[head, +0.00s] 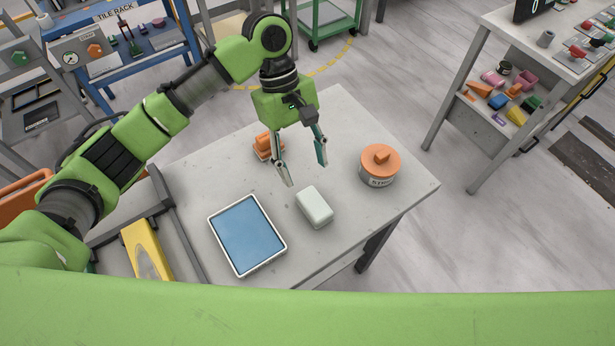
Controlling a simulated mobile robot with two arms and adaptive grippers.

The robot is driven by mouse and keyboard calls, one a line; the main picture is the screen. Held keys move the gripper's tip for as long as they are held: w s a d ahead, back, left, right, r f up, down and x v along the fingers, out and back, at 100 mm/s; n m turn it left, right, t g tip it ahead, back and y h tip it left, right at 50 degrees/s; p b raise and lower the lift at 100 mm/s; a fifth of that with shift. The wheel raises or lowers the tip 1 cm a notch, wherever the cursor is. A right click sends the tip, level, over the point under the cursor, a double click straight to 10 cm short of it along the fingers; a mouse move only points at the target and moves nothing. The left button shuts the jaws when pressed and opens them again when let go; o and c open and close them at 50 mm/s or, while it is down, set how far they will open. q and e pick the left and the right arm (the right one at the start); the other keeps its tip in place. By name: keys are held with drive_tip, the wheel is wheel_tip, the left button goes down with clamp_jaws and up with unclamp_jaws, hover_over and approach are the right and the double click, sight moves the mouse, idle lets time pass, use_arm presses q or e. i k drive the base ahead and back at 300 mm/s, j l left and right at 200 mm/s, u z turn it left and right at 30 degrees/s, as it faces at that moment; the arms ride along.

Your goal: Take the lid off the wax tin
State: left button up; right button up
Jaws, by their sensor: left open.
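The wax tin (378,178) stands upright at the right end of the stone slab table, a pale round tin with dark lettering on its side. Its orange lid (380,160), with a raised orange grip on top, sits on the tin. My left gripper (306,175) is open and empty, pointing down above the table, to the left of the tin and apart from it. My right gripper is not in view.
A white block (315,206) lies in front of the tin. A blue tray with a white rim (283,238) is to its left. An orange object (264,145) stands behind my left gripper. A yellow object (146,251) is at the left. Bare tabletop (345,125) lies behind the tin.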

sight(379, 160)
drive_tip(key=k, duration=1.5)
